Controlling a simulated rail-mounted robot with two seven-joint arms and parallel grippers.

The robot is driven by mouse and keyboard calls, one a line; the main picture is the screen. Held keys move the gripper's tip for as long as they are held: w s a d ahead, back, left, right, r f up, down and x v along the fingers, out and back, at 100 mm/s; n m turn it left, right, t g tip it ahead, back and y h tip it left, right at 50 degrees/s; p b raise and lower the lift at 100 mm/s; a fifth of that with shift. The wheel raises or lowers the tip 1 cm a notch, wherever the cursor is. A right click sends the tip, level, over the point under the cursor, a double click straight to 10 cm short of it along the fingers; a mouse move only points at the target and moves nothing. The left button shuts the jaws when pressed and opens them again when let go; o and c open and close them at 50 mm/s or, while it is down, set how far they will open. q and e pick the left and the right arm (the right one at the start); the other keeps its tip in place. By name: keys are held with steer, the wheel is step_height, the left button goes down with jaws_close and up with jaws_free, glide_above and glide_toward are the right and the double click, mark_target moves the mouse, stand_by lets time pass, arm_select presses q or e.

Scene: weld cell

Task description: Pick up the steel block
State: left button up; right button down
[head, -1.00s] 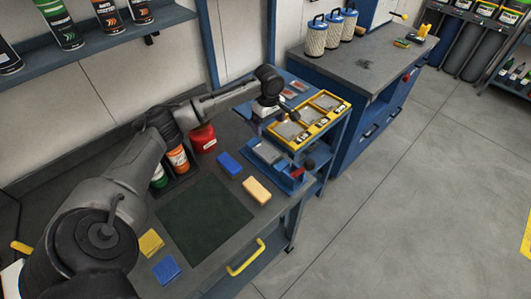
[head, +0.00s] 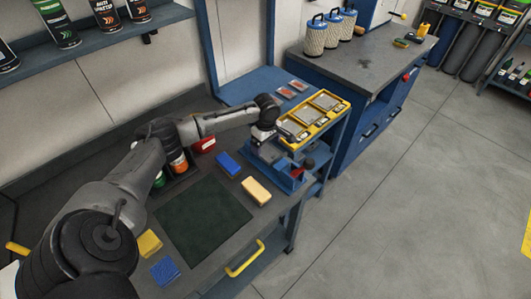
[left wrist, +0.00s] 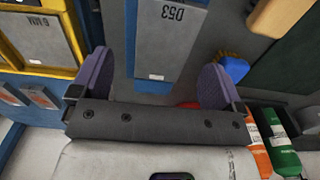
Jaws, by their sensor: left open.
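The steel block (left wrist: 168,45) is a grey, flat-topped piece marked "D53" in the left wrist view. It sits in a blue holder (head: 287,181) at the bench's far end. My left gripper (left wrist: 157,82) is open; its two purple-padded fingers stand apart on either side of the block's near end, with nothing gripped. In the head view my left gripper (head: 261,147) is over the holder and hides most of the block. I cannot tell its exact height above the block. My right gripper is not in view.
A yellow tray (head: 341,112) of grey plates stands just beyond the holder. Red, orange and green containers stand below my left arm. A dark red knob (head: 308,164) is beside the holder.

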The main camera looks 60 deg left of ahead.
mark_target(265, 151)
arm_select(q)
steer(key=shift+s+f, duration=0.2)
steer(key=shift+f, duration=1.45)
steer(key=c, duration=1.5)
